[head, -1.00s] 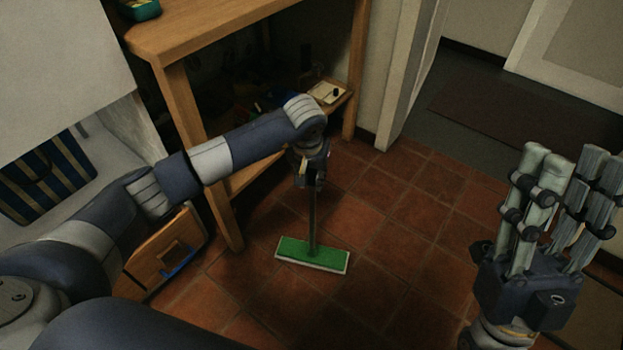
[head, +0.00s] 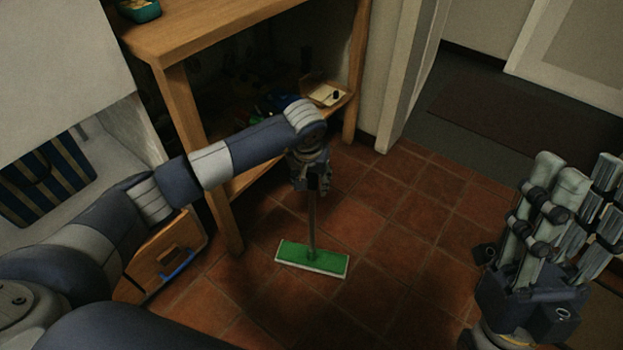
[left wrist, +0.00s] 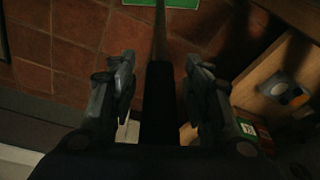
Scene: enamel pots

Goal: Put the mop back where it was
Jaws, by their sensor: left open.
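The mop stands on the tiled floor with its green, white-edged flat head (head: 312,258) down. Its thin grey handle (head: 311,220) rises upright to my left gripper (head: 313,186). The left gripper is open; in the left wrist view its two fingers (left wrist: 160,78) are spread on either side of the dark handle (left wrist: 160,42), with gaps on both sides. The upper handle is hidden by the arm in the head view. The green head also shows at the top of the left wrist view (left wrist: 165,3). My right gripper (head: 580,185) is raised at the right, open and empty.
A wooden shelf unit (head: 222,32) stands behind and left of the mop, its lower shelf holding a small tray (head: 326,95). A wooden drawer or box (head: 165,250) is at lower left. Tiled floor to the right is clear, towards a doorway with a dark mat (head: 500,115).

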